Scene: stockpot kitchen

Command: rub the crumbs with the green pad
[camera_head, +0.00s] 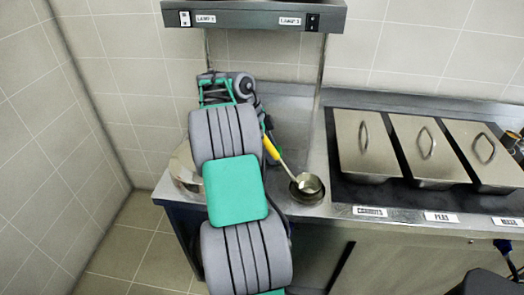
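My arm reaches away over the counter and covers much of its left part. The wrist end (226,88) of my arm is near the back wall. The fingers of my gripper are hidden behind my own arm, so I cannot see whether they are open or hold anything. A small dark green patch (278,153) shows just right of my arm, behind a yellow handle. I cannot tell whether it is the green pad. No crumbs can be made out on the visible counter (296,125).
A yellow-handled ladle (308,184) rests in a round well in the counter. A round metal vessel (184,168) is partly hidden left of my arm. Lidded pans (366,150) labelled carrots and peas stand at right. A lamp shelf (250,16) hangs above.

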